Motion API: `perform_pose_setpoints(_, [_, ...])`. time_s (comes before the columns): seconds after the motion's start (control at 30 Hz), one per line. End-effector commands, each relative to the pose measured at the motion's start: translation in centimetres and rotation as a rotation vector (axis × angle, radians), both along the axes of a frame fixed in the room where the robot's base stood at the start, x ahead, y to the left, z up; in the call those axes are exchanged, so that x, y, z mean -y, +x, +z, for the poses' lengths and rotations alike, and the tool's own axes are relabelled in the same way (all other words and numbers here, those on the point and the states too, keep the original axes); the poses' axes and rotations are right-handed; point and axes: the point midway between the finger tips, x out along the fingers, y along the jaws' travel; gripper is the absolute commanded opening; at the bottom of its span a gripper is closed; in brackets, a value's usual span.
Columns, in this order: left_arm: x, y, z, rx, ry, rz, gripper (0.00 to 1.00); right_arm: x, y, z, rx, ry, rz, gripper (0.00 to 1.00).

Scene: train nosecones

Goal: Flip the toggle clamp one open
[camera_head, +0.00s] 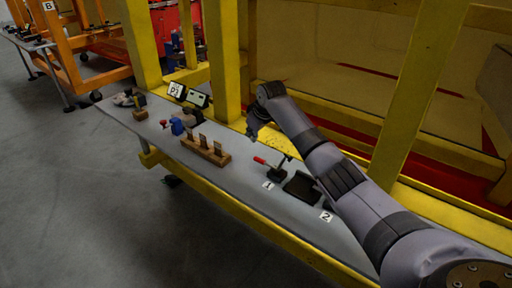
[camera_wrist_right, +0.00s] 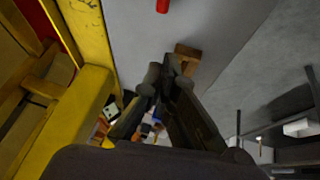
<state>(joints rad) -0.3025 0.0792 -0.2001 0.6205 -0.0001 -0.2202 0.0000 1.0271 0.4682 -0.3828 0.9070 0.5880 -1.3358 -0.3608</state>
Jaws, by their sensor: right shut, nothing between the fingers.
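Toggle clamp one (camera_head: 276,173) stands on the grey bench top by the label "1", a dark body with a red handle (camera_head: 261,160) pointing left. In the right wrist view a red piece (camera_wrist_right: 163,5), which looks like this handle, shows at the top edge. My right gripper (camera_head: 256,127) is above the bench, behind and left of the clamp, apart from it. In the wrist view its fingertips (camera_wrist_right: 172,72) are together and hold nothing. My left gripper is not in view.
A wooden block with several upright pieces (camera_head: 206,151) stands left of the clamp. A black tray (camera_head: 302,187) lies to its right by the label "2". A blue tool (camera_head: 178,126) and small displays (camera_head: 197,98) are farther left. Yellow posts (camera_head: 223,60) rise behind the bench.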

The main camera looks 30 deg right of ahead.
Motion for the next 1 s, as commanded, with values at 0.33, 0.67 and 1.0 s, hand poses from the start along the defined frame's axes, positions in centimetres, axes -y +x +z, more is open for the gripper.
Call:
perform_pose_setpoints(0.33, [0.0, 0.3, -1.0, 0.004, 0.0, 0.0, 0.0, -0.6, -0.2, 3.2, 0.0, 0.0, 0.0, 0.0])
perform_pose_setpoints(0.67, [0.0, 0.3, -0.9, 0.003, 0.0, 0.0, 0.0, -0.6, -0.3, 3.2, -0.001, 0.0, 0.0, 0.0])
perform_pose_setpoints(1.0, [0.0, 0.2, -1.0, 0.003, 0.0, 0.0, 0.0, -2.7, -1.5, -0.2, -0.027, -0.013, 0.028, 0.0])
